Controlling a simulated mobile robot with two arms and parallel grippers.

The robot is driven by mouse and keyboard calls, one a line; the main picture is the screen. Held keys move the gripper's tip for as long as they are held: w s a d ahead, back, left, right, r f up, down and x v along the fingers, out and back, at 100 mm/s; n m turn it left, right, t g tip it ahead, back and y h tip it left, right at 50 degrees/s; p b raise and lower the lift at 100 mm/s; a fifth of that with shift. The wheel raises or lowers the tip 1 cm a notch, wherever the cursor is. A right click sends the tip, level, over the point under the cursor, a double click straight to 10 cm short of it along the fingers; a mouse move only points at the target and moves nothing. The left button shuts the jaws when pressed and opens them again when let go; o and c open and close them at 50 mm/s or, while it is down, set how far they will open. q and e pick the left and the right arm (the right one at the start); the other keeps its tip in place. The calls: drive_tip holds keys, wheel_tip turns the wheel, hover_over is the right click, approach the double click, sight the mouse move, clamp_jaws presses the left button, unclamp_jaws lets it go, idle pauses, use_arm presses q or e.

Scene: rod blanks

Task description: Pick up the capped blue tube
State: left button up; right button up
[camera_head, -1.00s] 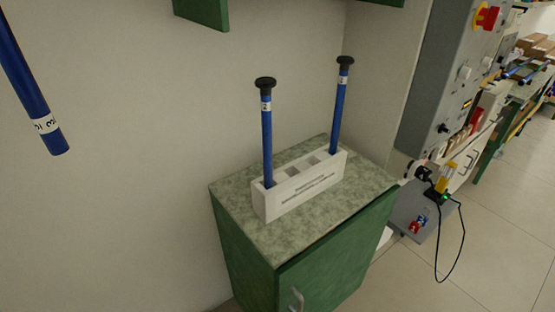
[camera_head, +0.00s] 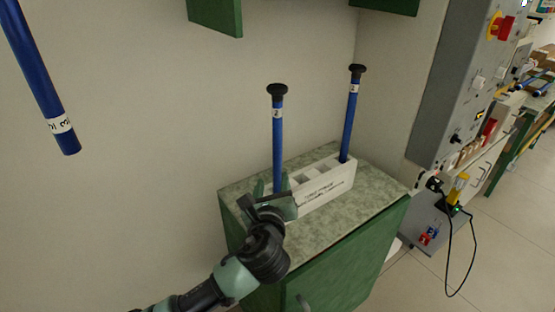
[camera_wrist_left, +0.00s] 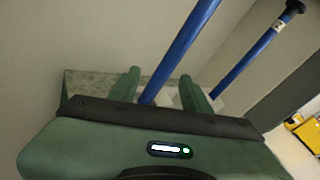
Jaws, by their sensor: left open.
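Two blue tubes with black caps stand upright in a white rack (camera_head: 325,190). The nearer tube (camera_head: 278,140), labelled 2, is in the rack's left end; the other tube (camera_head: 349,125) is in its right end. My left gripper (camera_head: 271,187) is open at the lower part of the nearer tube, close to the rack. In the left wrist view, that tube (camera_wrist_left: 182,48) passes between the two spread fingers (camera_wrist_left: 160,88), and its cap is out of frame. The right tube (camera_wrist_left: 252,57) and its cap show beyond. My right gripper is not in view.
The rack stands on a green cabinet's speckled top (camera_head: 318,232), against the wall. Another blue tube (camera_head: 42,80) with a label shows at upper left, its top out of frame. A green shelf edge (camera_head: 215,14) is above. A grey control panel (camera_head: 460,90) stands right.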

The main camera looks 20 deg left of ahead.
sight(278, 148)
use_arm(q)
drive_tip(key=w+r+m, duration=0.1)
drive_tip(key=w+r+m+t, duration=0.1)
drive_tip(key=r, duration=0.1)
drive_tip(key=w+r+m, duration=0.1)
drive_tip(key=m, duration=0.1)
drive_tip(key=shift+d+r+t, duration=0.3)
drive_tip(key=shift+r+t, duration=0.1)
drive_tip(key=x, duration=0.2)
drive_tip(key=p+x, duration=0.1)
drive_tip(key=x, duration=0.3)
drive_tip(key=shift+w+a+f+p, duration=0.15)
drive_tip(key=shift+a+p, duration=0.2)
drive_tip(key=shift+p, duration=0.05)
drive_tip(key=shift+w+a+f, duration=0.1)
drive_tip(key=shift+w, duration=0.3)
clamp_jaws()
